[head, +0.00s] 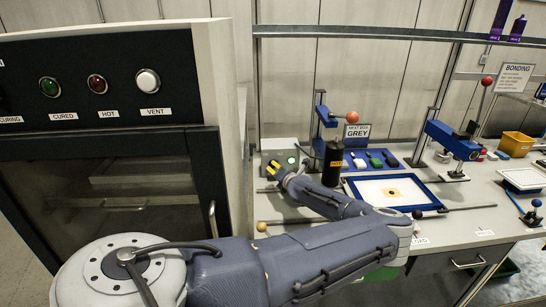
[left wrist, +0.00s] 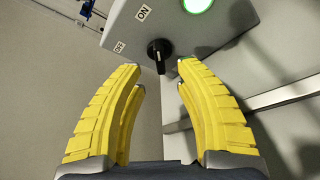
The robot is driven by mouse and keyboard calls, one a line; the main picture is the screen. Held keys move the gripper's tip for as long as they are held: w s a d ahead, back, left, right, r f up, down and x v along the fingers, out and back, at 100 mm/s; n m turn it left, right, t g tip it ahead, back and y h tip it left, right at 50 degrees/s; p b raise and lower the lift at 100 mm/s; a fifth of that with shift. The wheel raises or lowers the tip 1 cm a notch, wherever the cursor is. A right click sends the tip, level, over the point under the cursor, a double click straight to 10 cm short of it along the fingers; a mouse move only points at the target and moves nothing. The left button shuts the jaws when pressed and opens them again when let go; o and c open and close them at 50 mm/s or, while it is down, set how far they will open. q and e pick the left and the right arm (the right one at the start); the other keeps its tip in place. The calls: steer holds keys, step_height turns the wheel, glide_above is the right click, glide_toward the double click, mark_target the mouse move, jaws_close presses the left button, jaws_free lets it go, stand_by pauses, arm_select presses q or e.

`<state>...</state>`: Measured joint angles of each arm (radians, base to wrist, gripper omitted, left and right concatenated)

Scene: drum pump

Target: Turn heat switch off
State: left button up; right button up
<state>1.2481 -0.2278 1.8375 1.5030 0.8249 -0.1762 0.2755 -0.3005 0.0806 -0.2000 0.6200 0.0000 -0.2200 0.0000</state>
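The heat switch is a black knob (left wrist: 158,49) on a grey box (left wrist: 183,32). "ON" and "OFF" labels and a lit green lamp (left wrist: 197,4) are on the same face. I cannot tell which label the knob points to. In the head view the pale box (head: 281,158) with its green lamp (head: 292,160) stands at the bench's left end, and the knob is hidden. My left gripper (head: 271,169) is at the box. In the left wrist view its yellow fingers (left wrist: 160,70) are apart, with the knob between and beyond their tips. My right gripper is out of view.
A black cylinder (head: 333,163) stands close right of the left gripper. A blue-framed tray (head: 430,202) lies further right. An oven cabinet (head: 110,165) rises to the left. A thin rod with a yellow ball (head: 262,227) is near the bench front.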

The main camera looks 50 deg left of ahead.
mark_target(273, 167)
arm_select(q)
steer(key=shift+x, duration=2.65)
